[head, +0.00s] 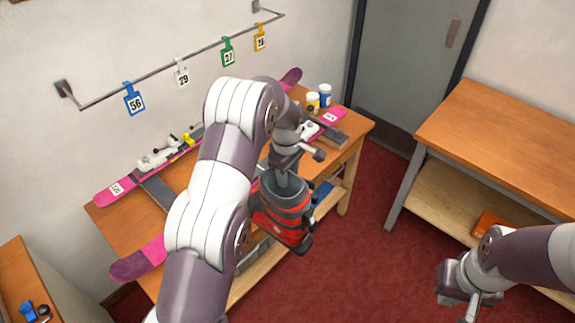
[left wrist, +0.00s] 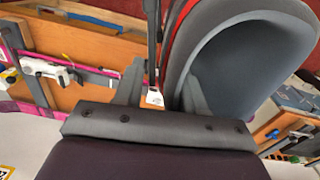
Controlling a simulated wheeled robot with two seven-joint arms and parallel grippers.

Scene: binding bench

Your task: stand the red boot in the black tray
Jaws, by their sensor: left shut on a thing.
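The red boot (head: 284,214), red with dark grey parts, hangs from my left gripper (head: 284,178) in front of the bench's front edge. In the left wrist view the boot (left wrist: 240,60) fills the upper right, with its wide grey opening towards the camera. My left gripper is shut on the boot's upper edge, with one finger on each side of the wall. My right gripper (head: 462,300) is at the lower right of the head view, over the floor and away from the boot; its finger gap does not show clearly. I cannot make out the black tray in either view.
The wooden bench (head: 118,222) carries pink skis on dark supports, a white binding, and white and blue pots (head: 325,95). A second wooden table (head: 505,135) stands at the right, with an orange thing (head: 492,224) on its lower shelf. Red floor lies clear between them.

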